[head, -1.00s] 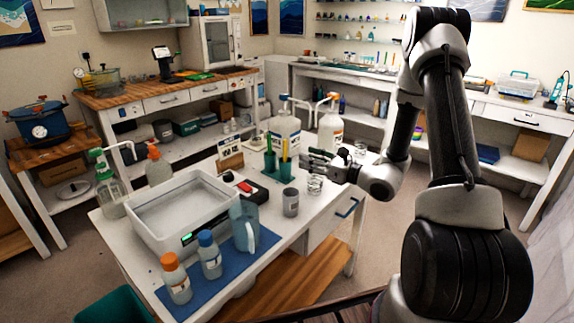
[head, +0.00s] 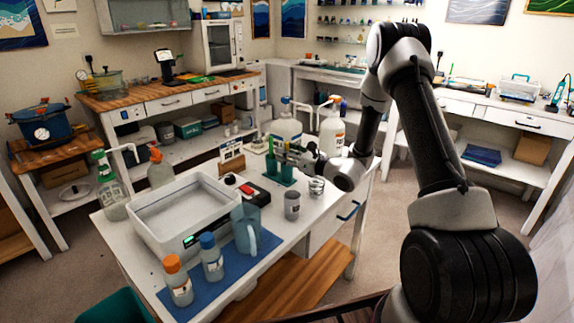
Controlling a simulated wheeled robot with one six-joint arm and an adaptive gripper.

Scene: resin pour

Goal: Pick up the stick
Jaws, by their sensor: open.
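Two small green holders (head: 287,174) stand side by side near the far edge of the white worktable. Thin upright sticks (head: 271,146) rise from them, small and partly hidden by my gripper. I cannot tell which one is the task's stick. My gripper (head: 283,152) comes in from the right, roughly level, with its open fingers at the top of the holders, by the sticks. Whether a stick lies between the fingers is too small to tell.
A grey cup (head: 292,205) and a clear glass (head: 316,187) stand close by. Large pump bottles (head: 331,135) stand behind. A white basin (head: 186,213), a blue pitcher (head: 246,229) and capped bottles (head: 211,257) fill the table's left and front.

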